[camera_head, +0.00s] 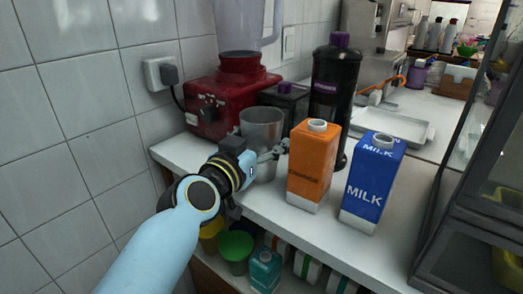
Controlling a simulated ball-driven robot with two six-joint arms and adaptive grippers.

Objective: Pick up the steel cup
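The steel cup (262,125) stands upright on the white counter, in front of the red blender and left of the orange carton. My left gripper (268,158) reaches in from the lower left and is right at the cup's lower front. One grey finger shows across the cup's lower right side, near the orange carton. The other finger is hidden or hard to make out, so I cannot tell whether the gripper is closed on the cup. The cup's lower part is partly covered by the gripper. My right gripper is not in view.
An orange carton (312,160) and a blue milk carton (372,180) stand close on the right. A dark bottle (334,85) and the red blender (228,95) stand behind. A metal tray (400,128) lies farther back. A tiled wall borders the left; shelf items sit below.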

